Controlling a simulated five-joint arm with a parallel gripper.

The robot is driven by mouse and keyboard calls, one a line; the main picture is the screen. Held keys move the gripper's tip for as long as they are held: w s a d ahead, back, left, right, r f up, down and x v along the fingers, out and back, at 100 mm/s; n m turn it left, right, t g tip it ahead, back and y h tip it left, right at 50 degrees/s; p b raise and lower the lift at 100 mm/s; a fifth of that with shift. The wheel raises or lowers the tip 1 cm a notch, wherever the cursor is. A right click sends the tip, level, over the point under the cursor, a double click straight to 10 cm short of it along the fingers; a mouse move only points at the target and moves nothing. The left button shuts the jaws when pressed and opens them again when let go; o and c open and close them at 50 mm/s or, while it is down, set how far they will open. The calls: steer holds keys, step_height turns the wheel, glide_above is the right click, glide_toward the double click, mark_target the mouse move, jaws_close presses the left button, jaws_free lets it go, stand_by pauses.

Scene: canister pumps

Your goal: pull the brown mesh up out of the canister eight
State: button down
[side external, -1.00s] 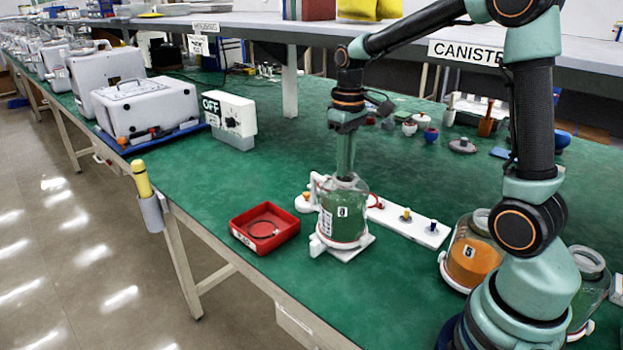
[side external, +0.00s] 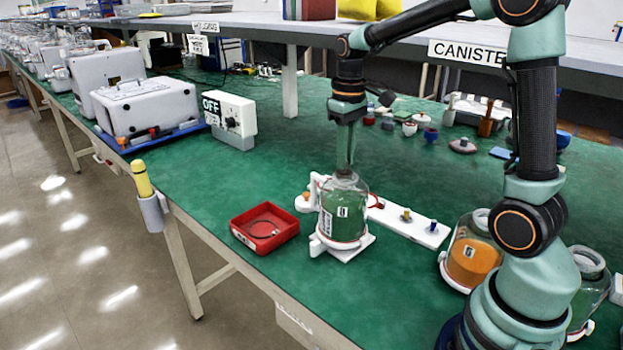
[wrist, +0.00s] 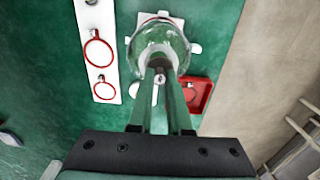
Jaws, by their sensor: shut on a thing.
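The canister (side external: 343,215) is a clear glass jar with greenish content and a small label, seemingly an 8. It stands upright on a white base in the side view. In the wrist view the canister (wrist: 158,36) is seen from above. My gripper (side external: 345,174) points straight down with its fingertips at the canister's mouth. In the wrist view my gripper (wrist: 160,76) has its fingers close together, shut on a small piece at the mouth. I take this piece to be the top of the brown mesh; the rest of the mesh is hidden, and its brown does not show.
A red tray (side external: 265,228) sits to the canister's left near the table edge. An orange canister (side external: 470,252) stands further right, near my base.

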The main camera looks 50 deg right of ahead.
steer(key=shift+r, duration=1.3)
steer(key=shift+r, duration=0.35)
steer(key=shift+r, duration=0.3)
steer(key=shift+r, duration=0.35)
steer(key=shift+r, duration=0.6)
